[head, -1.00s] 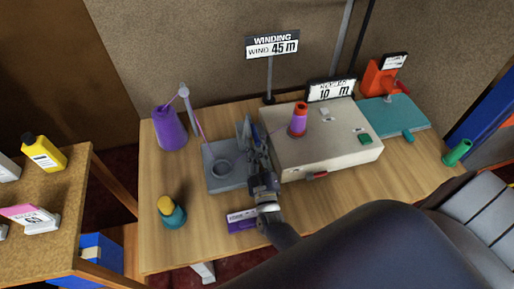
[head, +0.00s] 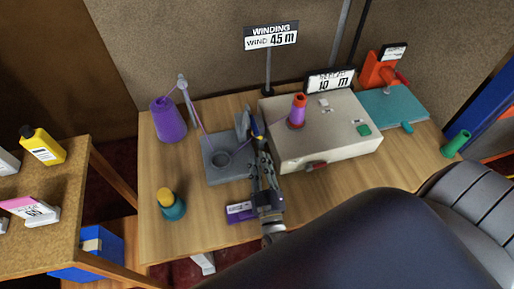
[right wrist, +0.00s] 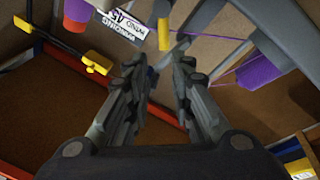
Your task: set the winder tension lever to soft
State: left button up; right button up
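The winder is a grey unit (head: 222,172) with a round dish, left of a cream box on the table. A thread runs to it from a purple cone (head: 168,122) by way of a thin post. A small blue part with a yellow end (head: 258,130), possibly the tension lever, stands at the winder's right edge. Its soft setting cannot be read. My right gripper (head: 262,158) is just in front of it, fingers apart and empty. The right wrist view shows the open fingers (right wrist: 160,85) with a yellow peg (right wrist: 164,34) beyond the gap. My left gripper is out of view.
The cream box (head: 325,148) carries a red-purple cone (head: 298,110) and a green button, close to my right gripper. A purple labelled box (head: 241,212) lies near the gripper's wrist. A teal-and-yellow cone (head: 172,206) stands at front left.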

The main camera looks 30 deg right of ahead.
jog(key=v, duration=0.2)
jog(key=r+v, duration=0.1)
jog(key=v, duration=0.1)
jog(key=shift+s+a, duration=0.15)
jog(key=shift+s, duration=0.3)
jog(key=shift+f, duration=0.1)
